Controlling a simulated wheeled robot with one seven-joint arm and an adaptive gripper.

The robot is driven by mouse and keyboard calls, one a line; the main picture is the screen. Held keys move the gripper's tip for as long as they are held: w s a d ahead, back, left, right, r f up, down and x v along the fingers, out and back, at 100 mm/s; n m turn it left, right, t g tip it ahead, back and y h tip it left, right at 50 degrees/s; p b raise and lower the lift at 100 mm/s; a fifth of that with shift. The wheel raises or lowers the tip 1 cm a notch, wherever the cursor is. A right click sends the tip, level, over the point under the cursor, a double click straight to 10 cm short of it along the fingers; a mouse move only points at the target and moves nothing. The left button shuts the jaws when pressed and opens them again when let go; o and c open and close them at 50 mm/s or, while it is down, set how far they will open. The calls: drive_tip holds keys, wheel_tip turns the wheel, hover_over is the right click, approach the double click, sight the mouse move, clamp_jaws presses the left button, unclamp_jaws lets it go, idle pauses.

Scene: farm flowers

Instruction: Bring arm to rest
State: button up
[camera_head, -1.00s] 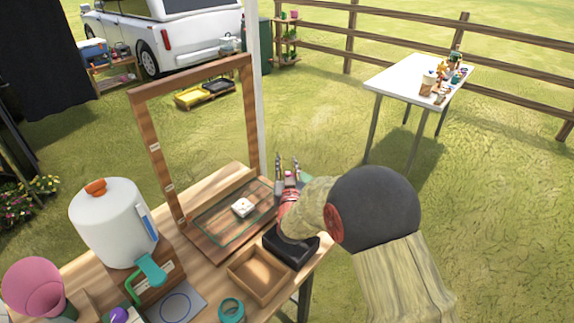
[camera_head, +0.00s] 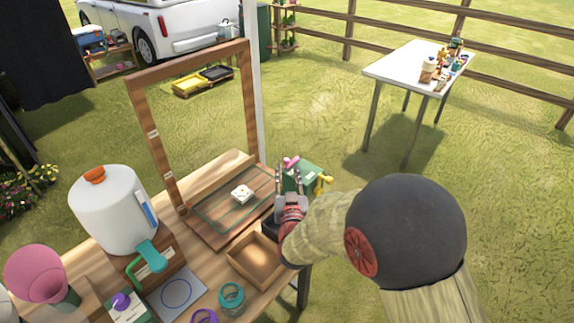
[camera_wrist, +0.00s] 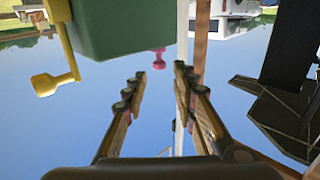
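My gripper (camera_head: 290,178) is over the right end of the wooden table (camera_head: 95,248), its fingers pointing away from the body camera. In the wrist view its two fingers (camera_wrist: 158,85) stand apart with nothing between them. A green box with yellow handles (camera_head: 304,178) is just beyond and right of the fingers. It also shows in the wrist view (camera_wrist: 115,28), at the upper left, with a pink knob near the fingers. Whether the fingers touch the box cannot be told. My arm covers part of the table's right edge.
A wooden frame (camera_head: 157,150) stands on the table, with a white square piece (camera_head: 241,193) on its base. An open wooden tray (camera_head: 256,262) and a dark tray (camera_head: 270,228) are close to my gripper. A white dispenser (camera_head: 112,212) stands left.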

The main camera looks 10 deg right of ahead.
drive_tip(key=shift+s, duration=0.4)
drive_tip(key=shift+r, duration=0.1)
drive_tip(key=s+a+r+n+g+y, duration=0.2)
drive_tip(key=s+r+g+y, duration=0.2)
drive_tip(key=s+r+g, duration=0.35)
drive_tip(key=s+d+r+g, duration=0.1)
drive_tip(key=s+d+g, duration=0.1)
drive_tip(key=s, duration=1.1)
drive_tip(key=s+d+r+g+p, duration=0.1)
drive_tip(key=s+d+g, duration=0.1)
drive_tip(key=s, duration=1.1)
drive_tip(key=shift+s+d+g+h, duration=0.25)
drive_tip(key=shift+s+g+h, duration=0.1)
drive_tip(key=shift+h, duration=0.05)
drive_tip(key=shift+o, duration=0.4)
